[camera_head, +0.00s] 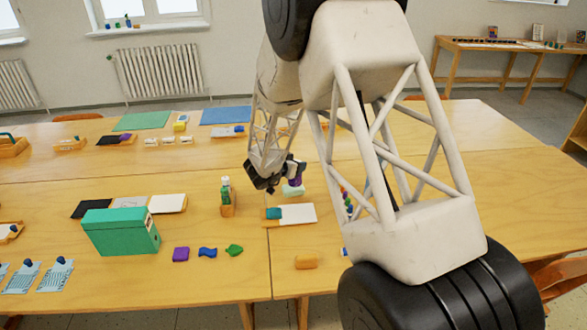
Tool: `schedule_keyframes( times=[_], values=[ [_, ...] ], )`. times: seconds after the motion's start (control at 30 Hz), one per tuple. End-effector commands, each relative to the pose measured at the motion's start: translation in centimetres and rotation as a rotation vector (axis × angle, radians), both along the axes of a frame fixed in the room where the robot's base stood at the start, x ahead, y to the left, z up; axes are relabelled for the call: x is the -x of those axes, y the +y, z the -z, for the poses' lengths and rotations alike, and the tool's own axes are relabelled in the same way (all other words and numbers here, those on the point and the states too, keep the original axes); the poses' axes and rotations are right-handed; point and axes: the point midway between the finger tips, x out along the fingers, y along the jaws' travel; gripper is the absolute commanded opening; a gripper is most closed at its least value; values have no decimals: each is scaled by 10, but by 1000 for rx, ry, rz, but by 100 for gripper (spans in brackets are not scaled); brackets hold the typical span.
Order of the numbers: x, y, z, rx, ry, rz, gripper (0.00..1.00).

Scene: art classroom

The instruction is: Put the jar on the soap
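My gripper (281,179) is small and dark in the head view, low over the middle of the table and tilted down to the right. A small dark purple thing (296,181), perhaps the jar, shows right at its fingertips and is partly hidden by them. Just below it is a pale green, rounded block (293,191), perhaps the soap. I cannot tell whether the purple thing touches the pale block, or whether the fingers are closed on it.
A white board with a teal block (298,214) lies just in front. A green box (121,232) is farther left. An orange block (306,262) lies near the front edge. My arm hides much of the right side.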

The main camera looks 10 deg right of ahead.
Motion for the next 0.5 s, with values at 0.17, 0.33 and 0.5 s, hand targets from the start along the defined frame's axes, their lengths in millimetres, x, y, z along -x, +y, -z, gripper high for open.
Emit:
schedule_keyframes(
  times=[0.17,0.33,0.5],
  values=[
    [-21,2,2,1,1,1,18],
    [-30,2,2,0,-1,0,18],
    [-31,3,2,1,-1,0,18]
  ],
)
